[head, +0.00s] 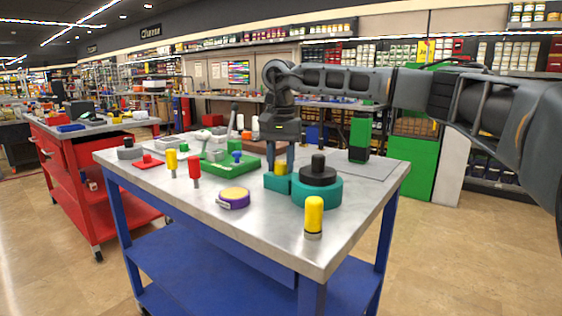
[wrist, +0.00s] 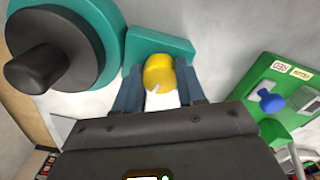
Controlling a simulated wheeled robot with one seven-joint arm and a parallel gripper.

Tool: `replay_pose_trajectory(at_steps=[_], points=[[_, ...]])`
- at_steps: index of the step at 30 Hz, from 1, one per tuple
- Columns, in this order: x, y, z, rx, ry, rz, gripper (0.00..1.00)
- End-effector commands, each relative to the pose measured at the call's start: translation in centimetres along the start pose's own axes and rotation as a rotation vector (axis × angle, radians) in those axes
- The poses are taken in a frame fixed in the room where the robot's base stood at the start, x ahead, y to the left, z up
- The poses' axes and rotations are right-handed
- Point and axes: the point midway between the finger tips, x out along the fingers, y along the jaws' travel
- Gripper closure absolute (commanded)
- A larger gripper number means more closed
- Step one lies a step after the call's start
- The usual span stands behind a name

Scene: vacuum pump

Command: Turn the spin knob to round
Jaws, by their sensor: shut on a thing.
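My gripper (head: 280,165) reaches down over the metal tabletop and is shut on a yellow knob (head: 281,169). In the wrist view, the knob (wrist: 159,72) sits between the two fingertips (wrist: 158,82). The knob stands on a teal block (head: 276,183), which also shows in the wrist view (wrist: 145,43). A round teal body (head: 316,195) with a black cap and post (head: 318,174) stands just beside the block. No marking that reads "round" is legible around the yellow knob. I cannot tell which way the knob is turned.
A green board (head: 236,163) with a blue knob (wrist: 270,100) and small labels lies beside the gripper. A yellow-capped cylinder (head: 314,217), a purple-and-yellow disc (head: 233,198) and a red peg (head: 194,170) stand toward the front. A green block (head: 359,138) stands at the back right.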

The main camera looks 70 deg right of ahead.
Motion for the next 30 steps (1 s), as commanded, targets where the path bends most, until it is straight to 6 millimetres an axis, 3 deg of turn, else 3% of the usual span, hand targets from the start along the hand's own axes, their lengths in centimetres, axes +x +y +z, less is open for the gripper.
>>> replay_pose_trajectory(at_steps=[30], points=[[-0.17, -0.11, -0.18, 0.963, 0.003, -0.003, 0.91]])
